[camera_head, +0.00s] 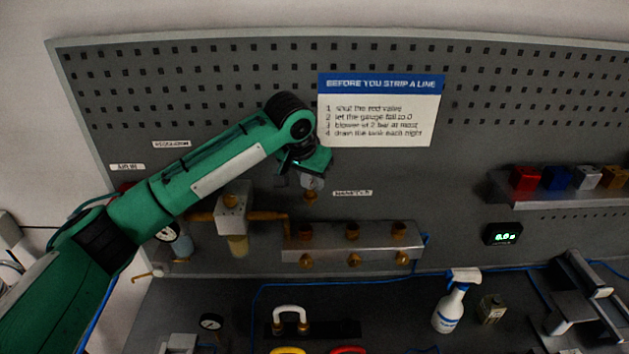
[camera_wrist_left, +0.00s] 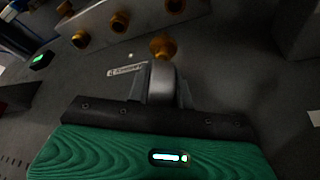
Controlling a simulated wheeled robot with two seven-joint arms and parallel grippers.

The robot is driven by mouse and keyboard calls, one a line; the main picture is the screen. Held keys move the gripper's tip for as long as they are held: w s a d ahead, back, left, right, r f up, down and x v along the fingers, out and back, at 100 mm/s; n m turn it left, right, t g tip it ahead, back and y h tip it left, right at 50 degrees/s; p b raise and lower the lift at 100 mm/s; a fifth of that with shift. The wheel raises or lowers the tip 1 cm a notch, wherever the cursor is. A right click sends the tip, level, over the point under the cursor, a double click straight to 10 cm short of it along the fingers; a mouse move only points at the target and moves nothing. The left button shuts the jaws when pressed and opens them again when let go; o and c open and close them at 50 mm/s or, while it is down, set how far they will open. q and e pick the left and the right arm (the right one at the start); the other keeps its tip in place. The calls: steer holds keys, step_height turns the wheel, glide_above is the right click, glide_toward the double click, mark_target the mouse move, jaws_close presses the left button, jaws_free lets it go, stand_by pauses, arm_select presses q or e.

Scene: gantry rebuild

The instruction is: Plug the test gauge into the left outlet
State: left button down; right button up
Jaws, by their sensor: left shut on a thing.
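My left gripper (camera_head: 304,170) is shut on the test gauge (camera_head: 314,183), in front of the pegboard. The gauge's brass stem points down, above the left end of the manifold (camera_head: 378,244). The left outlet (camera_head: 305,231) is a brass fitting on top of the manifold, with a clear gap below the stem. In the left wrist view the gauge (camera_wrist_left: 161,82) sits between the fingers, its brass end pointing towards the manifold (camera_wrist_left: 145,12); the dial face is hidden there. The left outlet (camera_wrist_left: 175,6) shows at that view's top edge. My right gripper is out of view.
A regulator block (camera_head: 233,210) with a brass pipe stands left of the manifold. A shelf (camera_head: 560,200) with coloured blocks and a lit display (camera_head: 502,233) are at right. A spray bottle (camera_head: 450,303) and a small gauge (camera_head: 211,321) are on the bench below.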

mark_target(307, 192)
arm_select(q)
steer(key=shift+w+a+r, duration=0.25)
steer(key=shift+a+r, duration=0.15)
steer(key=shift+a, duration=0.3)
steer(key=shift+f+b, duration=0.75)
steer(key=shift+f, duration=0.6)
steer(key=shift+d+f+b, duration=0.1)
steer(key=shift+f+b, duration=1)
steer(key=shift+f, duration=0.1)
